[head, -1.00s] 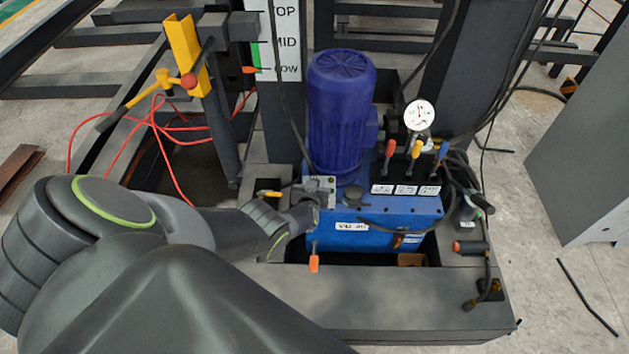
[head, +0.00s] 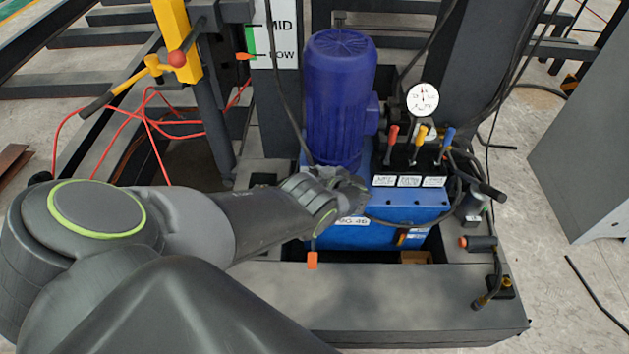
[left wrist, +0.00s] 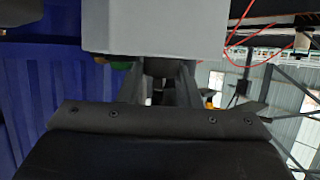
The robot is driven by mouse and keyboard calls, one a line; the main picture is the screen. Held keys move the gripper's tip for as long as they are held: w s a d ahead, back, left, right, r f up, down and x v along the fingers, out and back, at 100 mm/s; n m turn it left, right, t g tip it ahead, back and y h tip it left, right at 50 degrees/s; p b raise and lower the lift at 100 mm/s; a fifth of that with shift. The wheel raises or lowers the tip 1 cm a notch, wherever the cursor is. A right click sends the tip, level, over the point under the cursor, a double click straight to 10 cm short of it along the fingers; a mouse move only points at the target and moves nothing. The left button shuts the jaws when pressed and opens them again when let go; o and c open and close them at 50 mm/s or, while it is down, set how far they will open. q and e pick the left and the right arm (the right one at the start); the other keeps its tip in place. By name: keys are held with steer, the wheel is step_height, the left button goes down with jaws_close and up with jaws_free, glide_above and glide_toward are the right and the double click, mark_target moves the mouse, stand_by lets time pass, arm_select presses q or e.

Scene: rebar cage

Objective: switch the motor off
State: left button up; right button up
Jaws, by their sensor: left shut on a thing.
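The blue finned motor (head: 340,95) stands upright on the blue hydraulic unit (head: 415,213); its fins also fill the left of the left wrist view (left wrist: 50,100). My left gripper (head: 358,190) is low at the motor's front, over the unit. In the left wrist view a grey box (left wrist: 160,25) hangs in front of my left gripper (left wrist: 160,88), whose fingers are shut on a small dark part just below it, probably the motor switch. The contact is mostly hidden by the box and my wrist. My right gripper is out of view.
Red, yellow and blue levers (head: 421,137) and a white gauge (head: 423,100) stand right of the motor. Red hoses (head: 150,120) and a yellow bracket (head: 178,42) are left.

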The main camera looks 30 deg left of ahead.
arm_select(q)
steer(key=shift+s+d+f+n+g+b, duration=0.15)
steer(key=shift+f+n+g+b, duration=0.25)
steer(key=shift+n+g+b, duration=0.5)
steer(key=shift+d+r+g+b, duration=0.15)
steer(key=shift+g+b, duration=0.15)
steer(key=shift+b, duration=0.2)
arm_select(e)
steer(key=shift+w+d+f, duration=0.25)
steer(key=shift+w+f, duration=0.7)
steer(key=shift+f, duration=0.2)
arm_select(q)
steer(key=shift+y, duration=0.3)
steer(key=o, duration=0.7)
steer(key=shift+o, duration=1.3)
steer(key=shift+r, duration=0.1)
steer(key=shift+w+r, duration=0.1)
steer(key=shift+w, duration=0.1)
